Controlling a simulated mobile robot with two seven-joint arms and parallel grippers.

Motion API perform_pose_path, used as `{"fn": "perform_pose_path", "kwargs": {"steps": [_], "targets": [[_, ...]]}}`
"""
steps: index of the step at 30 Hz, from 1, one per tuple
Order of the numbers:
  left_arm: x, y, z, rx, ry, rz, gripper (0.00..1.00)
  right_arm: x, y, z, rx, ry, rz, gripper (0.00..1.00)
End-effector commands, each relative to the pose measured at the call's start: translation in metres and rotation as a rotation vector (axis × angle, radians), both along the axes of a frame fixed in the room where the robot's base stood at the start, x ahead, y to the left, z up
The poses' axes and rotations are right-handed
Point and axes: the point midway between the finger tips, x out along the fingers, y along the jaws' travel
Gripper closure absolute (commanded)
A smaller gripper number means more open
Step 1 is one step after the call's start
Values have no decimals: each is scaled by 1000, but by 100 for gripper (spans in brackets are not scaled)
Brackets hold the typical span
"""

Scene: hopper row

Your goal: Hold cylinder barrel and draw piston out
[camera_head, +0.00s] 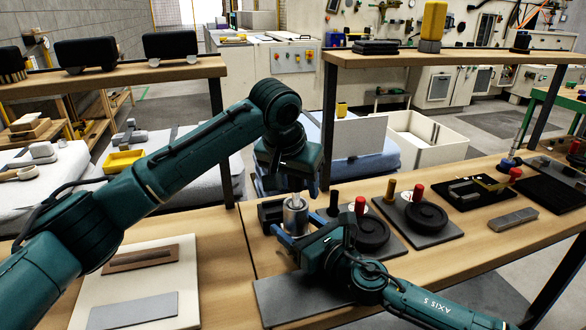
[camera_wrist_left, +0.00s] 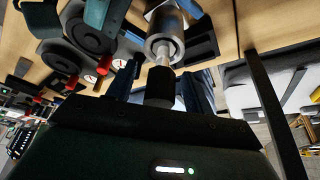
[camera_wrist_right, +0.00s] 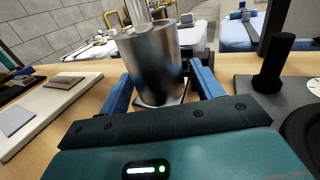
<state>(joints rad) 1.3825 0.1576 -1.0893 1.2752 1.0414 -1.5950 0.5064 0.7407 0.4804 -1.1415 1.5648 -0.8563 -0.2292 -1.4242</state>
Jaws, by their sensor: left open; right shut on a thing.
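The metal cylinder barrel (camera_head: 295,216) stands upright at the workbench's near middle. My right gripper (camera_head: 302,228) is shut on it from the front; in the right wrist view the silver barrel (camera_wrist_right: 153,65) sits between the blue fingers. My left gripper (camera_head: 291,188) is directly above the barrel, pointing down and open. In the left wrist view the piston's thin rod (camera_wrist_left: 164,58) comes out of the barrel's end and carries a black knob (camera_wrist_left: 160,88), which lies between the open left fingers. I cannot tell whether either finger touches the knob.
Right of the barrel, grey plates carry black discs (camera_head: 427,216) and upright pegs, one red-topped (camera_head: 417,191). A pale board (camera_head: 140,285) with a brown piece and a grey plate lies left. A black block (camera_head: 270,213) stands close beside the barrel. A shelf (camera_head: 450,57) runs behind.

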Motion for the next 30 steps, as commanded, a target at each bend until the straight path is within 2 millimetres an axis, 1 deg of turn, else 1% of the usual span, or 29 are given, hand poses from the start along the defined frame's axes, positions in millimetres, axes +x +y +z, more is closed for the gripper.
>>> {"fn": "perform_pose_path", "kwargs": {"steps": [4, 12, 30], "targets": [[3, -1, -7, -1, 0, 0, 48, 0, 0, -1, -1, 1, 0, 69], [3, -2, -8, 0, 0, -1, 48, 0, 0, 0, -1, 1, 0, 69], [3, -2, -7, 0, 0, -1, 97, 0, 0, 0, -1, 1, 0, 69]]}}
